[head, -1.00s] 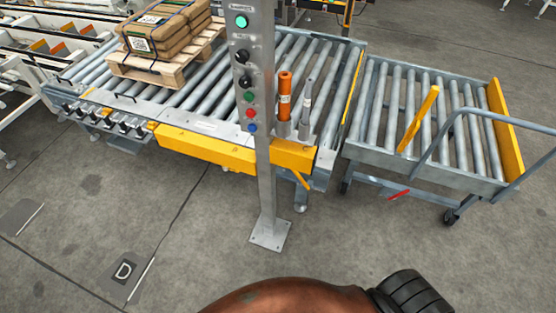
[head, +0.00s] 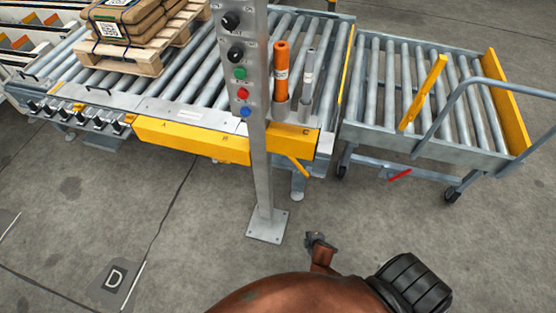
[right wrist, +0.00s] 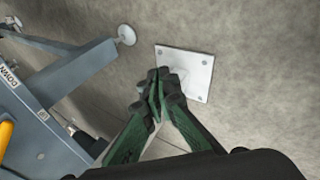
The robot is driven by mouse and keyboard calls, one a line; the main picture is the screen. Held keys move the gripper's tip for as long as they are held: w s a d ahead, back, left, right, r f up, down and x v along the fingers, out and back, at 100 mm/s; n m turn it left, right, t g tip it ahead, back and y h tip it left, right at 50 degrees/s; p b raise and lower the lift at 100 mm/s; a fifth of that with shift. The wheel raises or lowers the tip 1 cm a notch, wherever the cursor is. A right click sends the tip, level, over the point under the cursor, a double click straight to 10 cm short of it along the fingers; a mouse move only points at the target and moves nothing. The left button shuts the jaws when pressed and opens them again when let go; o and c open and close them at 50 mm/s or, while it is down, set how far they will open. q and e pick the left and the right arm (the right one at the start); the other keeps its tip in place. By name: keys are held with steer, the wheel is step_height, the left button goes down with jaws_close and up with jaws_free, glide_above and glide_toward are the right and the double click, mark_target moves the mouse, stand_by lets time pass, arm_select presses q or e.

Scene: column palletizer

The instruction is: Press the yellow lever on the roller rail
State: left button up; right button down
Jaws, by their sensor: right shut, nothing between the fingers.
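A yellow lever (head: 298,166) sticks out and down from below the yellow front panel of the roller rail (head: 225,146), near its right end. A yellow piece (right wrist: 5,137) at the left edge of the right wrist view may be this lever, but I cannot tell for sure. My right gripper (head: 318,240) is low over the floor, beside the post's base plate, below the lever and apart from it. In the right wrist view its green fingers (right wrist: 160,88) are shut together with nothing between them. My left gripper is out of view.
A control post (head: 261,170) with buttons stands in front of the rail, on a bolted base plate (head: 267,226). A roller cart (head: 420,145) with another yellow bar (head: 424,93) stands at right. A pallet (head: 130,57) with sacks is on the rollers. Open floor lies in front.

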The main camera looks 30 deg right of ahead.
steer(key=w+r+n+t+h+b, duration=0.1)
steer(key=w+r+n+t+b, duration=0.3)
steer(key=w+r, duration=0.95)
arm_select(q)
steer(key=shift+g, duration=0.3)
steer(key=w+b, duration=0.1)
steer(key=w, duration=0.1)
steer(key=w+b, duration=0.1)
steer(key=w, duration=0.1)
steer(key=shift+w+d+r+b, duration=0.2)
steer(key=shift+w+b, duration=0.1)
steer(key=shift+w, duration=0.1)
arm_select(e)
steer(key=w+a+r+n+t+h, duration=0.1)
steer(key=w+r, duration=0.3)
steer(key=r, duration=0.4)
steer(key=w+a+r+n+t, duration=0.1)
steer(key=w+r+n+t, duration=0.1)
steer(key=r, duration=0.5)
steer(key=shift+w+a+r+t+h, duration=0.4)
steer(key=shift+w+t, duration=0.2)
steer(key=shift+w, duration=0.45)
steer(key=shift+w, duration=0.1)
